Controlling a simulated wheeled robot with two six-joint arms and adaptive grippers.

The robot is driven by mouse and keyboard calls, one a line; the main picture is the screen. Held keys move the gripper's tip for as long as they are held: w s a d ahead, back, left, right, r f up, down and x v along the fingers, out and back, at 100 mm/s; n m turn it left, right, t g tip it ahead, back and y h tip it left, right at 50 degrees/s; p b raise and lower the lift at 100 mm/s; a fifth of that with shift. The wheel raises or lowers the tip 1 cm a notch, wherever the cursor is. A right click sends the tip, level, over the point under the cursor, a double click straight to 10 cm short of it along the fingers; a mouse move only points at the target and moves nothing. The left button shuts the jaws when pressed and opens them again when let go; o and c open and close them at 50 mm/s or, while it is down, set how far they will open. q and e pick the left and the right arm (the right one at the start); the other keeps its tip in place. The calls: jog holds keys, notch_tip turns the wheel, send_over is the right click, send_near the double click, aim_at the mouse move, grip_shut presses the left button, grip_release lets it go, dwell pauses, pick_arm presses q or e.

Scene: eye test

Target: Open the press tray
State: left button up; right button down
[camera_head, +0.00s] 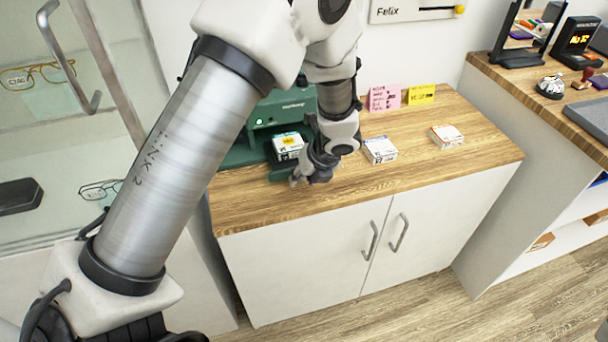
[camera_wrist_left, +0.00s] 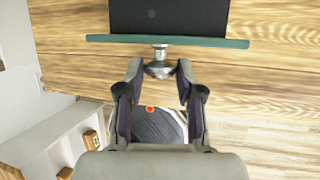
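The dark green press (camera_head: 252,128) stands at the back left of the wooden cabinet top, partly hidden behind my left arm. In the wrist view its tray shows as a black surface with a green front edge (camera_wrist_left: 215,42) and a round metal knob (camera_wrist_left: 159,69). My left gripper (camera_wrist_left: 160,74) is open, with one finger on each side of the knob and a gap visible at the right finger. In the head view the left gripper (camera_head: 298,181) is low in front of the press and hides the knob. My right gripper is not in view.
A white box with a yellow label (camera_head: 288,143) is at the press. Two small boxes (camera_head: 380,151) and (camera_head: 447,136) lie to the right. Pink (camera_head: 384,98) and yellow (camera_head: 421,95) cards stand behind. The cabinet top's right front is clear. A glass display case stands left.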

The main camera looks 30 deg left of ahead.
pick_arm(q)
jog(key=shift+o, duration=1.1)
jog(key=v, duration=1.2)
